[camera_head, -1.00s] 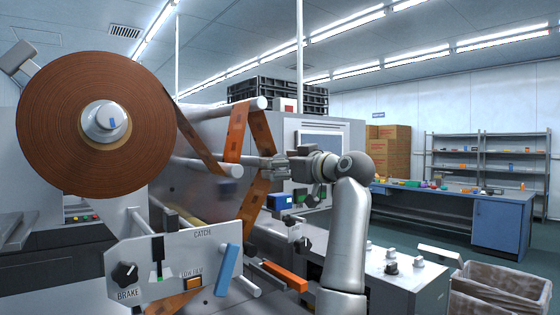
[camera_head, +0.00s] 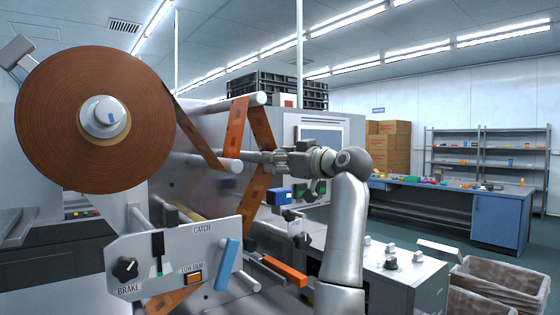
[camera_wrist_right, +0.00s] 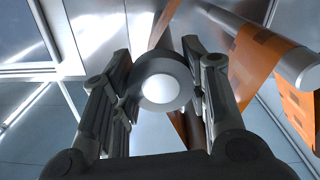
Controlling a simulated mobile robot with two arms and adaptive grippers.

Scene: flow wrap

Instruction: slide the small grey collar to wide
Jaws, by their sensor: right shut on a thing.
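The small grey collar (camera_wrist_right: 180,98) shows in the right wrist view as a dark ring around the pale round end of a roller (camera_wrist_right: 160,90). My right gripper (camera_wrist_right: 162,95) has one finger on each side of the ring and is shut on it. My left gripper is in neither view.
Brown film (camera_head: 262,140) runs over the upper roller (camera_head: 255,99) and down close to my right gripper. The large film reel (camera_head: 55,120) is at the left. A panel (camera_head: 205,250) with a brake knob and catch slot stands below.

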